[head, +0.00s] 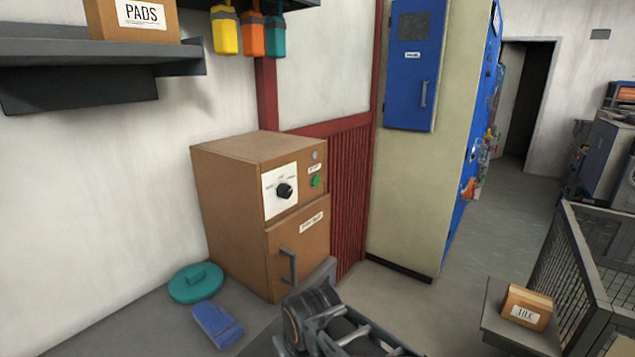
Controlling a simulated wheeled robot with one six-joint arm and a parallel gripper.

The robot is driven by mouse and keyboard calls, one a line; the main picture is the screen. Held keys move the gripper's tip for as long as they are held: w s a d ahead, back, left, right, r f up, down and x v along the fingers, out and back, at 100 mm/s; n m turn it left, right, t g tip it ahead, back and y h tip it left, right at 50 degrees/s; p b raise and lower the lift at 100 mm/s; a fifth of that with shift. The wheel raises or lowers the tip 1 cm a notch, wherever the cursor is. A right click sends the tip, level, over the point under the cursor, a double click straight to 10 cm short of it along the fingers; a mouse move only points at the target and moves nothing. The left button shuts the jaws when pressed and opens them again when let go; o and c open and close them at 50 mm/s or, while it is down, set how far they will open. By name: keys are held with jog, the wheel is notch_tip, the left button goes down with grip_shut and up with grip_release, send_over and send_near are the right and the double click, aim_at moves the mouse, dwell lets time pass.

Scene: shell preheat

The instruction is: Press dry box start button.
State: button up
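The brown dry box (232,205) stands against the wall at the left centre, its front turned toward the right. A round green button (316,181) sits at the right of its upper panel, under a small white label (314,168) too small to read. A grey round spot (315,155), perhaps a lamp, is above that label. A black dial (285,191) on a white plate is to the left of the button. The lower door (300,249) looks shut. Part of my arm shows at the bottom centre, below the box; I cannot make out my gripper's fingers.
A teal lid-like disc (195,283) and a blue mitt (216,326) lie left of the box door. A shelf (100,57) overhangs at upper left. A tall cream cabinet (415,190) stands right of the box. A small carton (527,307) is at lower right, beside a mesh fence (570,265).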

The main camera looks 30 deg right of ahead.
grip_shut()
dwell(1.1)
